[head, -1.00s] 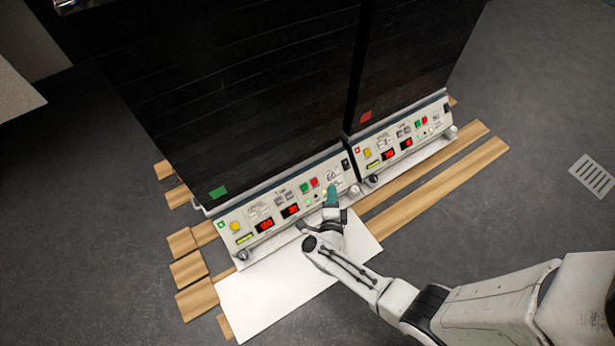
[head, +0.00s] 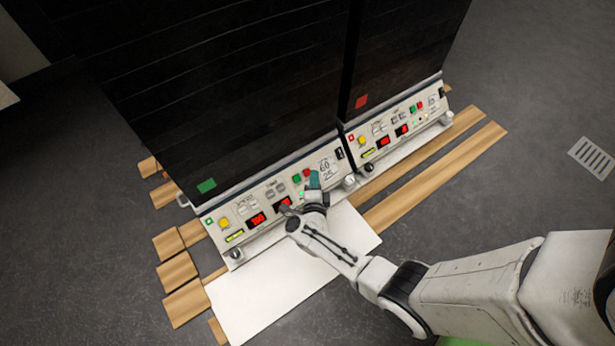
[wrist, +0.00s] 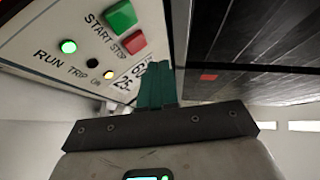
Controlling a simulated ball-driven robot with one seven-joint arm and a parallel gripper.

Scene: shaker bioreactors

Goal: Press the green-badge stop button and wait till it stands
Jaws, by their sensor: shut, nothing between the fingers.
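The green-badge shaker is the left unit, with a green patch (head: 206,186) on its dark front and a small green badge (head: 209,221) on its panel. Its red stop button (head: 308,172) sits beside the green start button (head: 297,178). In the wrist view the stop button (wrist: 135,43) is large, beside the start button (wrist: 121,15). The green RUN lamp (wrist: 68,46) is lit. My gripper (head: 315,179) is shut and empty, its teal fingertips (wrist: 158,68) close to the stop button. I cannot tell whether they touch it.
A second shaker with a red patch (head: 361,101) stands at right, with its own similar panel. A yellow button (head: 223,223) and red displays (head: 257,219) are on the left panel. A white board (head: 285,285) and wooden slats (head: 450,170) lie in front.

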